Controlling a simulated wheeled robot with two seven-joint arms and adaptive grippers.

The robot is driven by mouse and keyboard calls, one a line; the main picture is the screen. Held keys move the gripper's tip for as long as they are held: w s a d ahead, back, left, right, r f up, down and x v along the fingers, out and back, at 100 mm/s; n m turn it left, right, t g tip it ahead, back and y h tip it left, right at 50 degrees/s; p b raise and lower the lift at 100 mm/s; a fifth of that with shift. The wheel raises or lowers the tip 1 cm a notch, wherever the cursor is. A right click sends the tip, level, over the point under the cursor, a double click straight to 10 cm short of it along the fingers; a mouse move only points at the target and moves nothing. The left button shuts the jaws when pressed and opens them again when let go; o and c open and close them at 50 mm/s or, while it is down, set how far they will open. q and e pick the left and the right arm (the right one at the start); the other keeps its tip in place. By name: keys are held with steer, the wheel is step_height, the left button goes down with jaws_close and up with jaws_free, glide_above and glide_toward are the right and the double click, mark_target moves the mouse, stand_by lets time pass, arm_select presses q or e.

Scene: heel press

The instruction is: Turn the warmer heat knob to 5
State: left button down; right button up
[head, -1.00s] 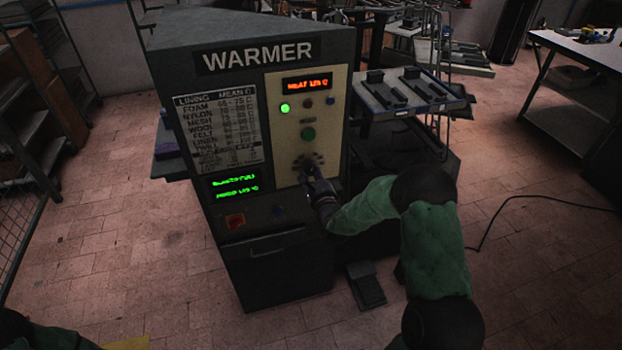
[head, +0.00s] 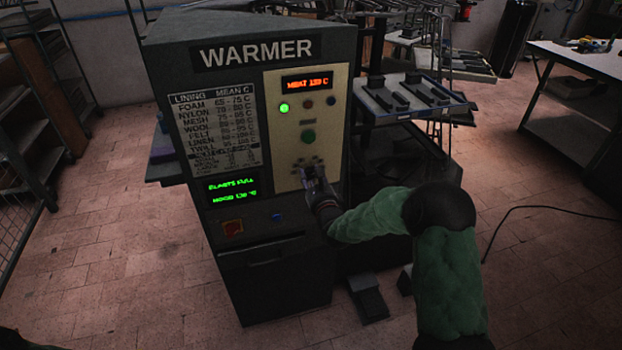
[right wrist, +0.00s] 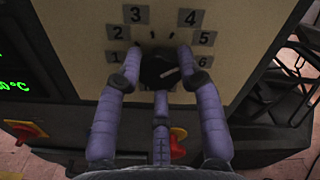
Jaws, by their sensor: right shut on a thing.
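The warmer (head: 250,150) is a dark cabinet with a cream control panel (head: 285,135). In the right wrist view its heat knob (right wrist: 160,68) is black with a pale pointer mark, ringed by number plates 1 to 6. The mark points right and slightly up, towards the 5 plate (right wrist: 206,38) and 6 plate (right wrist: 204,62); I cannot tell exactly which. My right gripper (head: 313,180) is at the low part of the panel. Its purple fingers (right wrist: 158,70) are shut on the knob from both sides. In the head view the gripper hides the knob.
A red switch (head: 233,228) is on the lower ledge. A foot pedal (head: 367,298) stands on the floor. A tool shelf (head: 415,97) is behind right.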

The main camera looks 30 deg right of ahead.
steer(key=shift+d, duration=0.2)
steer(key=o, duration=1.1)
steer(key=shift+o, duration=0.2)
steer(key=shift+s+a+f, duration=0.1)
steer(key=v, duration=1.1)
steer(key=shift+s, duration=0.4)
steer(key=shift+a, duration=0.15)
